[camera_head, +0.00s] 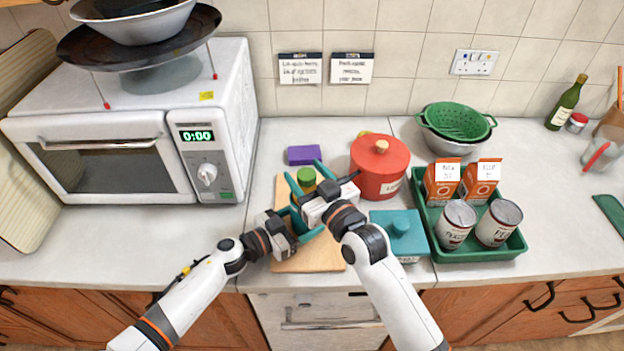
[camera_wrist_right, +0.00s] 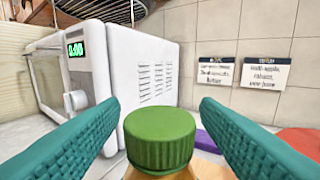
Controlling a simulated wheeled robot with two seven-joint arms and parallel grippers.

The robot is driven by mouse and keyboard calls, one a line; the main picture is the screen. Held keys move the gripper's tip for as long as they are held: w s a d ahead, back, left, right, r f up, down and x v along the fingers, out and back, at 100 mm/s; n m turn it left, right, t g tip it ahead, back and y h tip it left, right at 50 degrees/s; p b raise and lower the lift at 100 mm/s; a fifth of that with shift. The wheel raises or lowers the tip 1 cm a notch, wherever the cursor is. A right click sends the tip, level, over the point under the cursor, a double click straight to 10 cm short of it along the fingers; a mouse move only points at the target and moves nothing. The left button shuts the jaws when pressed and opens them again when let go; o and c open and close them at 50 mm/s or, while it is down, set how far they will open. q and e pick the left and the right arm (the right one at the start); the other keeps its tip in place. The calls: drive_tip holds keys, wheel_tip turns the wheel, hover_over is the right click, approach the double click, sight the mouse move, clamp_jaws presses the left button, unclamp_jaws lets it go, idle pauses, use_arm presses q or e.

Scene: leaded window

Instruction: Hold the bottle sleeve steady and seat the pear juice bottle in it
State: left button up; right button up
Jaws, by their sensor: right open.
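The pear juice bottle shows its green cap (camera_head: 306,174) in the head view, over the wooden board; my right gripper hides most of the bottle. In the right wrist view, the ridged green cap (camera_wrist_right: 160,137) stands upright between the two teal fingers, with a gap on each side. My right gripper (camera_head: 308,178) is open around the bottle's top. My left gripper (camera_head: 304,226) is low over the board, just in front of the right one, its teal fingers partly covered. I cannot make out the bottle sleeve clearly; the two grippers crowd that spot.
The wooden board (camera_head: 308,259) lies at the counter's front. A microwave (camera_head: 130,130) stands left. A purple sponge (camera_head: 304,155), red pot (camera_head: 380,168) and teal lidded dish (camera_head: 399,238) are close by. A green tray (camera_head: 480,251) with cartons and cans is right. Counter between microwave and board is clear.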

drive_tip(key=v, duration=1.2)
drive_tip(key=shift+r, duration=0.1)
use_arm(q)
drive_tip(key=o, duration=0.8)
drive_tip(key=shift+o, duration=0.2)
drive_tip(key=shift+s+a, duration=0.1)
